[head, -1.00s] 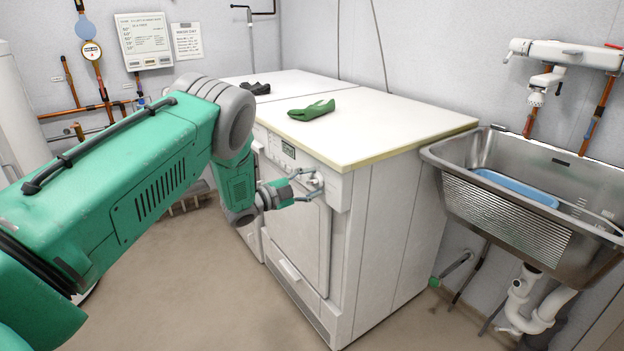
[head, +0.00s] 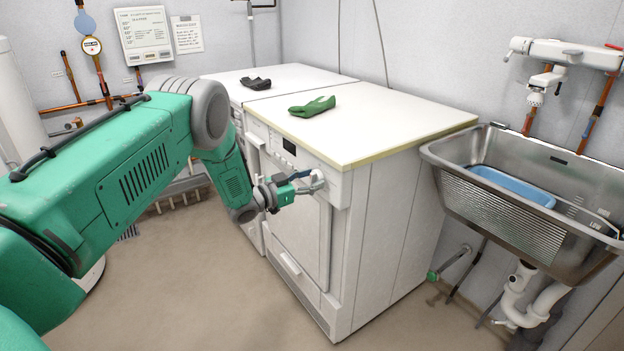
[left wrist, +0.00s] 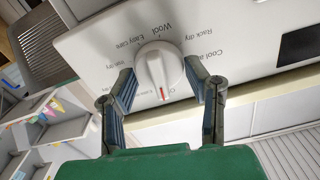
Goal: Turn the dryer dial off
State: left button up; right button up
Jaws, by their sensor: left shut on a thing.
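The dryer (head: 305,225) is a white front-loading machine in the middle of the head view. Its dial (left wrist: 158,70) is a round white knob with a red mark, on the control panel (left wrist: 235,40). Printed words such as "Wool", "Easy care", "Rack dry" and "Cool" surround it. The red mark points down in the left wrist view, towards lettering too small to read surely. My left gripper (left wrist: 165,90) has one finger on each side of the dial and is shut on it. In the head view the gripper (head: 304,182) partly hides the dial (head: 318,180). My right gripper is not in view.
A metal sink (head: 500,205) with a blue tub (head: 515,187) stands at right. The floor (head: 190,290) before the dryer is clear.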

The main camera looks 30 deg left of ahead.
pick_arm(q)
jog(key=shift+s+a+f+n, duration=0.1)
jog(key=shift+f+n, duration=0.3)
jog(key=shift+n, duration=0.4)
jog(key=o, duration=1)
jog(key=shift+f, duration=0.1)
jog(key=shift+o, duration=0.7)
jog(key=shift+a, duration=0.1)
jog(key=shift+s+a+r, duration=0.1)
jog(key=shift+s+r, duration=0.05)
jog(key=shift+r, duration=0.05)
jog(key=v, duration=1.1)
jog(key=shift+s+a+f, duration=0.15)
jog(key=shift+s+f, duration=0.05)
jog(key=shift+f, duration=0.05)
